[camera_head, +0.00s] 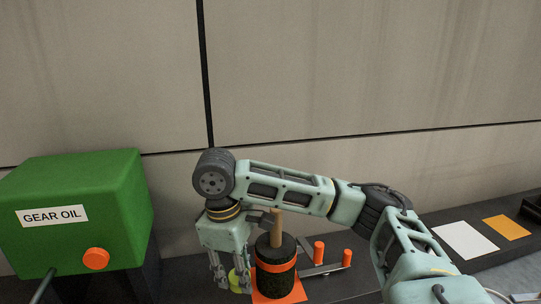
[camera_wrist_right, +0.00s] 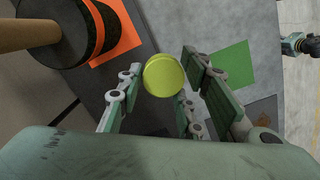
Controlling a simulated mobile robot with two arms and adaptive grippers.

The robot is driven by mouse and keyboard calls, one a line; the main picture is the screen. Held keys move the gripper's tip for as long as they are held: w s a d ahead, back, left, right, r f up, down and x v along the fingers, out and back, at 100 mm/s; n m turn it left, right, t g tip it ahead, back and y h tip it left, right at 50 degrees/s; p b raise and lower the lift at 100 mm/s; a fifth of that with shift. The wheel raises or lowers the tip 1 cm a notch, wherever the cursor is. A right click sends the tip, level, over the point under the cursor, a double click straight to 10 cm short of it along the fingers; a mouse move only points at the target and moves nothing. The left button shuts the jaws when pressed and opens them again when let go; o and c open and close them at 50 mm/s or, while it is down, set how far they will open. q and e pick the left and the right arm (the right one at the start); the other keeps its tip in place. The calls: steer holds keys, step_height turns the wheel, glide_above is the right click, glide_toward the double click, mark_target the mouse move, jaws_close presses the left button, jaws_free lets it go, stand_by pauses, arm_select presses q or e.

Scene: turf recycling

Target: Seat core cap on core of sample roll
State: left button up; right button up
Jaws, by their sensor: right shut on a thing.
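The sample roll (camera_head: 275,283) is a dark upright cylinder with an orange band, and its tan core (camera_head: 276,228) sticks up from the top. The roll also shows at the upper left of the right wrist view (camera_wrist_right: 86,30), with the core (camera_wrist_right: 25,35) reaching toward the left edge. My right gripper (camera_head: 232,281) is left of the roll, fingers pointing down, shut on the yellow-green core cap (camera_wrist_right: 164,75). The cap is at the fingertips, apart from the core and lower than the core's top. In the head view the fingers partly hide the cap (camera_head: 241,281). My left gripper is not in view.
The roll stands on an orange mat (camera_head: 278,297). A green gear oil container (camera_head: 75,210) is at the left. White (camera_head: 465,240) and orange (camera_head: 507,227) sheets lie at the right. A wall rises behind.

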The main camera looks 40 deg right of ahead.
arm_select(q)
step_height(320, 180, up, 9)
steer(key=p, duration=0.7)
steer(key=shift+p, duration=0.4)
arm_select(e)
steer(key=w+d+r+n, duration=0.2)
steer(key=d+r+n, duration=0.2)
steer(key=d+r, duration=0.3)
steer(key=w+d+r+n, duration=0.3)
steer(key=d+r+n, duration=0.1)
steer(key=d+r, duration=0.4)
steer(key=shift+r+h, duration=0.3)
steer(key=shift+r, duration=0.55)
steer(key=shift+n, duration=0.4)
steer(key=shift+f+b, duration=0.45)
steer(key=shift+f, duration=2.45)
arm_select(q)
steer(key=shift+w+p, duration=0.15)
steer(key=shift+p, duration=0.3)
arm_select(e)
steer(key=shift+f, duration=1.1)
steer(key=shift+f, duration=0.2)
steer(key=o, duration=1.2)
